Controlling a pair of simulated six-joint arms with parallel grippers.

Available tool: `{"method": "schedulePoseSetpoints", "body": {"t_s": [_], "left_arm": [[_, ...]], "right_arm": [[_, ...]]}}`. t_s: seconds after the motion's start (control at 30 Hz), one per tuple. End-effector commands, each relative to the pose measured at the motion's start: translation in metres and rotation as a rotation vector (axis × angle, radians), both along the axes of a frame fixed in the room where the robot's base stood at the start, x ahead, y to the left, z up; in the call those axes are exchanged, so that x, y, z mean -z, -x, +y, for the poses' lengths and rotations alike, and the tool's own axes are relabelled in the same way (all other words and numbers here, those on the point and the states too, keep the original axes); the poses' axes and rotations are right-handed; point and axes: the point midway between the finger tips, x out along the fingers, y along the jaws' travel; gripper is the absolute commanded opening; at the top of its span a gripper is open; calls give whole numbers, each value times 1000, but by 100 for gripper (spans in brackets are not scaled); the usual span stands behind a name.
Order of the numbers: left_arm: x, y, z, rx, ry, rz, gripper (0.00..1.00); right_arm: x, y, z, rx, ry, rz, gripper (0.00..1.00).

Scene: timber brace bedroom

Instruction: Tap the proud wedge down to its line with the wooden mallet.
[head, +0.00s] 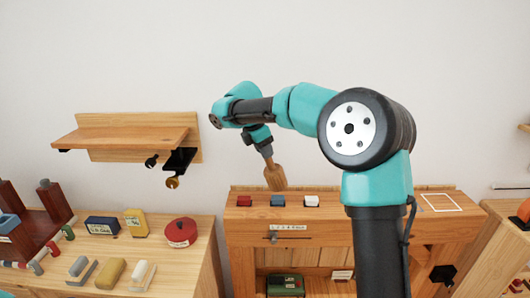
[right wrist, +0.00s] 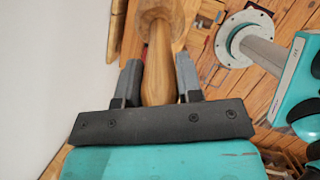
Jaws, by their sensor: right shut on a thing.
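The wooden mallet (head: 275,177) hangs head down from my right gripper (head: 265,151), above the bench (head: 262,215). In the right wrist view my right gripper (right wrist: 157,78) is shut on the mallet's handle (right wrist: 158,70); part of the mallet head (right wrist: 156,9) shows at the top edge. A red wedge (head: 244,199), a blue wedge (head: 278,200) and a white-topped wedge (head: 311,201) stand in a row on the bench top. The mallet head is near and above the blue one, apart from it as far as I can tell. Their lines are too small to read. My left gripper is out of view.
A wooden wall shelf (head: 130,134) with dark brackets is at the left. The left table (head: 170,273) holds several blocks and a red round thing (head: 180,232). A white outlined square (head: 441,202) marks clear bench top at the right. A green box (head: 285,285) sits below.

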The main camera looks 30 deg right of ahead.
Motion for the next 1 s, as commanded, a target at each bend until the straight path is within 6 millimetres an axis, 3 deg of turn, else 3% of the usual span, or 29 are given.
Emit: {"method": "schedulePoseSetpoints", "body": {"t_s": [0.4,0.73,1.0], "left_arm": [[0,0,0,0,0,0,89],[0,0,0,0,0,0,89],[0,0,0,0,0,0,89]], "right_arm": [[2,0,0,0,1,-1,6],[42,0,0,-1,2,-1,6],[28,-1,0,0,1,-4,6]]}}
